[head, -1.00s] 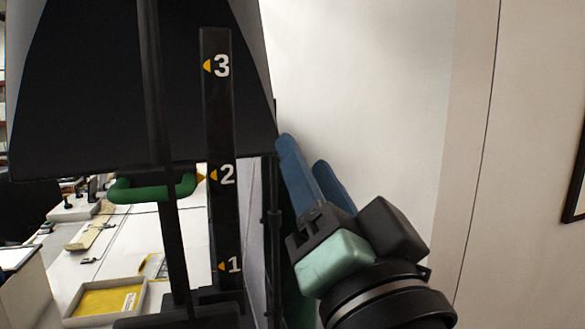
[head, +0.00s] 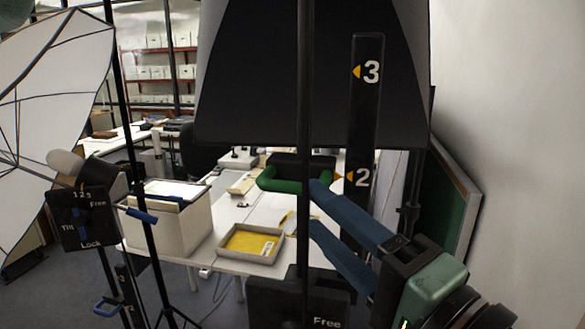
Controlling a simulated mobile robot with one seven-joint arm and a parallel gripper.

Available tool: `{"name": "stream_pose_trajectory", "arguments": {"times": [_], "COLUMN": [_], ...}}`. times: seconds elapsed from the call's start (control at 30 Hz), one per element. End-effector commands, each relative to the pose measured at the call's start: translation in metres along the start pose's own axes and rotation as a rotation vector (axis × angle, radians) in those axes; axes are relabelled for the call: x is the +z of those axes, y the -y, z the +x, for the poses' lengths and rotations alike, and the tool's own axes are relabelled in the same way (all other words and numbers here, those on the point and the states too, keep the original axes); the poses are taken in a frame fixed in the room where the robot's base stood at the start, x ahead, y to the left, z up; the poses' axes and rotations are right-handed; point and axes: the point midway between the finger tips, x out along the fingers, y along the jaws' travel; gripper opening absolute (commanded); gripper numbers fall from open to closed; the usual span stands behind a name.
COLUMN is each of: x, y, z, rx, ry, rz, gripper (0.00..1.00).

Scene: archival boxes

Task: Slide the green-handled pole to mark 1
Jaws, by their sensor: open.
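The green handle (head: 285,185) sits on a dark vertical pole (head: 304,100) in the middle of the head view. Its yellow pointer is level with the 2 on the black scale bar (head: 366,110). Marks 3 (head: 371,72) and 2 (head: 362,178) show; mark 1 does not show, with my gripper in front of the lower scale. My gripper (head: 314,208), with two blue fingers, is open and comes in from the lower right. The upper fingertip overlaps the handle's right end in the picture; I cannot tell if it touches. Nothing shows between the fingers.
A dark box marked "Free" (head: 327,321) is at the pole's bottom. At left stand a white umbrella (head: 60,110) and another stand with a Free/Lock panel (head: 84,218). Behind are a table with a yellow-bottomed tray (head: 222,256) and a grey box (head: 165,225). A wall closes the right.

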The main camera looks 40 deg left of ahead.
Motion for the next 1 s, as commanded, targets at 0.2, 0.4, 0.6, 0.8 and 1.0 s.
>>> {"name": "stream_pose_trajectory", "arguments": {"times": [0.2, 0.4, 0.6, 0.8, 1.0], "x": [0.001, 0.0, -0.001, -0.001, -0.001], "y": [0.003, 0.002, 0.0, 0.0, 0.0], "z": [0.043, 0.062, 0.066, 0.066, 0.066], "rx": [0.001, 0.0, 0.001, 0.0, 0.0], "ry": [0.003, 0.0, -0.002, -0.002, -0.002], "rz": [0.002, -0.001, -0.002, -0.002, -0.002], "gripper": [0.48, 0.48, 0.48, 0.4, 0.04]}}
